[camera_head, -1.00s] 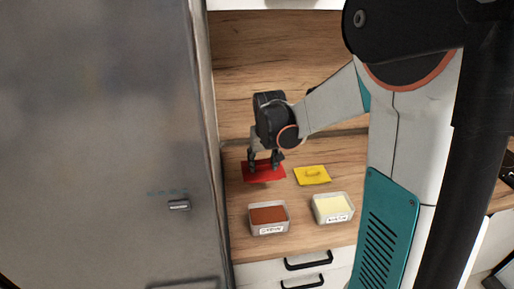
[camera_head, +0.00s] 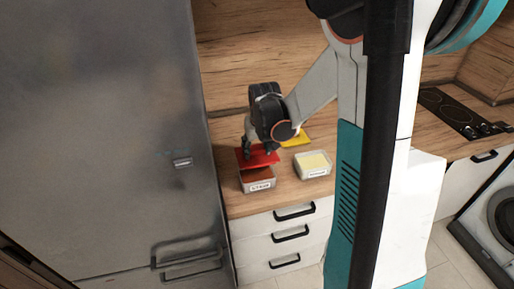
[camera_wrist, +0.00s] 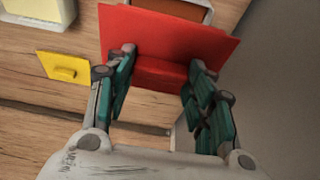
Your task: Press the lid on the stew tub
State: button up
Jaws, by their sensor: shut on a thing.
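My gripper (camera_head: 262,151) is shut on the raised grip of a flat red lid (camera_head: 257,158). In the wrist view the red lid (camera_wrist: 165,32) hangs between the teal fingers (camera_wrist: 160,80). The stew tub (camera_head: 258,184), a grey tub with brown-red filling and a white label too small to read surely, stands on the counter. The lid is above the rear part of this tub and hides some of its opening. The tub's filling also shows past the lid's edge in the wrist view (camera_wrist: 180,7). The lid looks apart from the rim.
A second tub with pale yellow filling (camera_head: 313,165) stands just right of the stew tub. A yellow lid (camera_head: 296,138) lies behind it on the wooden counter. A tall metal fridge (camera_head: 110,140) closes off the left side. A hob (camera_head: 458,112) is far right.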

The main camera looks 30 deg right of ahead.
jog(key=shift+f+b, duration=3)
jog(key=shift+f, duration=0.7)
jog(key=shift+f+b, duration=0.4)
jog(key=shift+b, duration=0.3)
jog(key=o, duration=1)
jog(key=shift+o, duration=0.5)
jog(key=o, duration=0.4)
jog(key=shift+r, duration=0.1)
jog(key=shift+r+p, duration=2.45)
jog(key=shift+r, duration=1)
